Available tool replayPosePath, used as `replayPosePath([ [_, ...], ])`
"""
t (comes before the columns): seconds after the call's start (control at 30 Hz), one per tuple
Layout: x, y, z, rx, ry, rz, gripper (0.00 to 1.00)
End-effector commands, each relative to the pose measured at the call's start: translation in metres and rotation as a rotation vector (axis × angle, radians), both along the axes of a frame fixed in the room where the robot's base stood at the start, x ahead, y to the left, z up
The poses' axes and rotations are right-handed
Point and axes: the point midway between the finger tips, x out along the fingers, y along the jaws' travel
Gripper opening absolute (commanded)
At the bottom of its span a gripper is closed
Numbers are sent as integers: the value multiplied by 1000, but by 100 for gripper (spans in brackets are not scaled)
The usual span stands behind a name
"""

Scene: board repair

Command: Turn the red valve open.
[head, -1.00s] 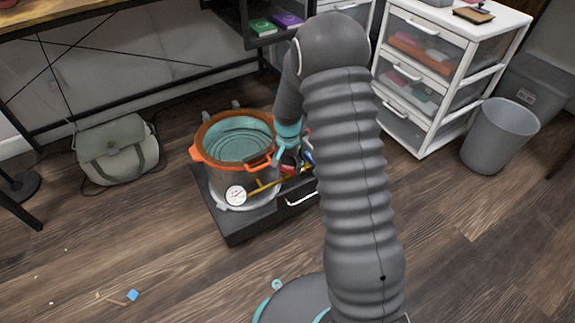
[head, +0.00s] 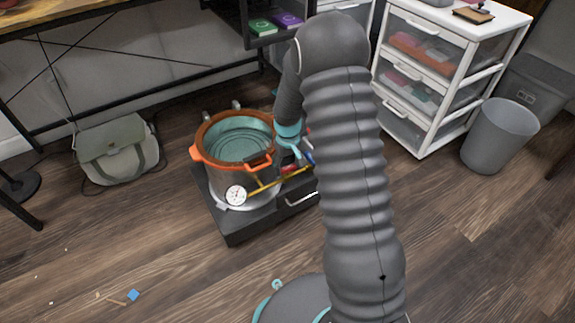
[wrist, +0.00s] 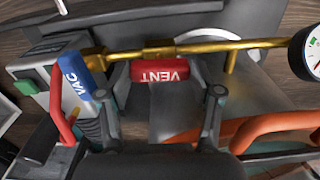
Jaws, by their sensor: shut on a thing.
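The red valve (wrist: 160,70) has a handle marked VENT and sits on a brass pipe (wrist: 155,47) in the wrist view. In the head view a bit of the red valve (head: 290,169) shows beside the orange-rimmed pot. My gripper (wrist: 160,97) has one finger at each side of the red handle and is shut on it. In the head view my gripper (head: 290,152) reaches down by the pot's right side and partly hides the valve. How far the valve is turned is hard to tell.
A blue handle marked VAC (wrist: 75,75) stands just left of the red one. A round gauge (wrist: 312,52) is on the pipe's right end. The pot (head: 232,150) stands on a dark base (head: 232,228). A drawer unit (head: 440,75) and a bin (head: 500,135) stand at right.

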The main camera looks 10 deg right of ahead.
Motion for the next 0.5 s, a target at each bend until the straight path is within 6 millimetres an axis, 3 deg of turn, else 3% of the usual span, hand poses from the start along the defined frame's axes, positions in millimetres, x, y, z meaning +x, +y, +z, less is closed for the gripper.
replayPosePath([
  [0.5, -1, 0, -1, 0, 3, 84, 30],
])
